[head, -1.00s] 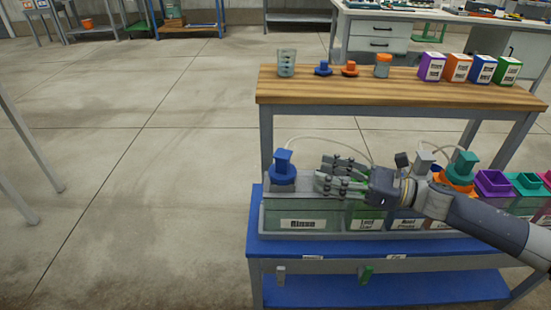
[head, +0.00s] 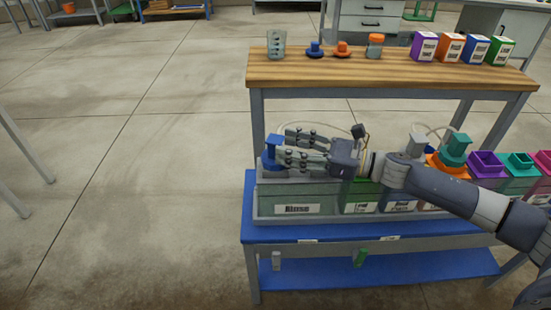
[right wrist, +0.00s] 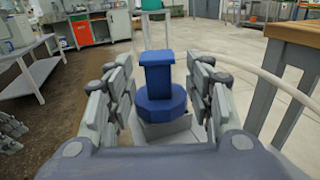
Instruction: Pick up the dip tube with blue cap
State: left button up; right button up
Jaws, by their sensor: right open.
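The blue cap of the dip tube (head: 272,154) stands upright on the leftmost green-grey tank (head: 290,199) of the skid. The tube below the cap is hidden. My right gripper (head: 283,152) is open, with its fingertips beside the cap in the head view. In the right wrist view the blue cap (right wrist: 160,90) stands between the two open fingers (right wrist: 160,100), with gaps on both sides.
A wooden shelf (head: 380,70) with small caps, jars and labelled boxes stands behind and above the tanks. More tanks with grey, teal and purple (head: 487,164) tops stand to the right. A pale hose (right wrist: 270,80) arcs at the right in the wrist view.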

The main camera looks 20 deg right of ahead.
aim_at(275, 145)
jog(key=shift+x, duration=2.05)
jog(key=shift+s+f, duration=0.1)
jog(key=c, duration=1)
jog(key=shift+c, duration=0.2)
